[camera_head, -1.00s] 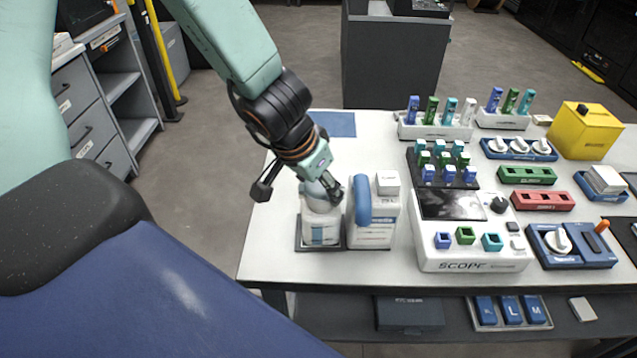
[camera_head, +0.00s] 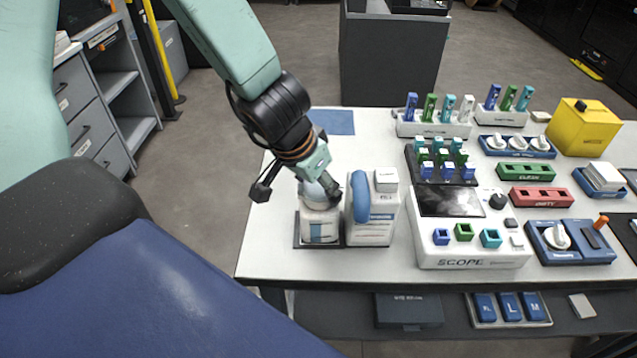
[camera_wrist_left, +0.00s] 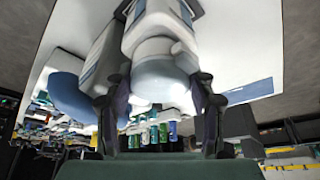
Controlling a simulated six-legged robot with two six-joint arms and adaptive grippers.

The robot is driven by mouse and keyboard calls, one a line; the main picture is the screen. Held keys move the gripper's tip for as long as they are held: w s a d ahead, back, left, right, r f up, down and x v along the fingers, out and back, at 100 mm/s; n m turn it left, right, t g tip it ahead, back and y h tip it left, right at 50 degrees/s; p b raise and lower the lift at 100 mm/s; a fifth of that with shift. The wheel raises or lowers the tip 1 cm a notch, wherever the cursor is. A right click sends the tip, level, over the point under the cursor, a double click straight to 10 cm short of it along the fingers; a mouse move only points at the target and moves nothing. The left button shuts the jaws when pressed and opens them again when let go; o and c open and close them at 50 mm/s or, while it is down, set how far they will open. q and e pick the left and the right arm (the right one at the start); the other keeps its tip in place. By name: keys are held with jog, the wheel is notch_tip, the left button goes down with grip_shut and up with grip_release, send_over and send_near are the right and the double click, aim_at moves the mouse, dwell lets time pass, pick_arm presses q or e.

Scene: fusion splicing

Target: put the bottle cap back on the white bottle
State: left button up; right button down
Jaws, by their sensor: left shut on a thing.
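The white bottle (camera_head: 319,228) with a blue label patch stands upright on a dark square base at the table's front left. My left gripper (camera_head: 326,190) reaches down from the upper left to the bottle's top. It is shut on the pale bottle cap (camera_head: 312,190). In the left wrist view, the cap (camera_wrist_left: 162,82) sits between the two fingers (camera_wrist_left: 160,105), in line with the bottle's neck and against or very close to it. The bottle's body (camera_wrist_left: 150,30) fills the top of that view. Whether the cap is seated cannot be told. My right gripper is out of view.
A white box-shaped dispenser with a blue rounded part (camera_head: 361,198) stands close to the bottle's right. The SCOPE device (camera_head: 470,250), coloured racks and a yellow container (camera_head: 584,130) fill the right. The white table (camera_head: 275,240) is clear left of the bottle.

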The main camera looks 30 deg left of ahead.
pick_arm(q)
jog(key=shift+f, duration=0.35)
dwell(0.4)
jog(key=o, duration=1.2)
jog(key=shift+c, duration=0.2)
jog(key=shift+r, duration=0.1)
notch_tip(320, 180, up, 6)
jog(key=p, duration=0.6)
jog(key=shift+p, duration=0.4)
notch_tip(320, 180, down, 6)
jog(key=b, duration=0.7)
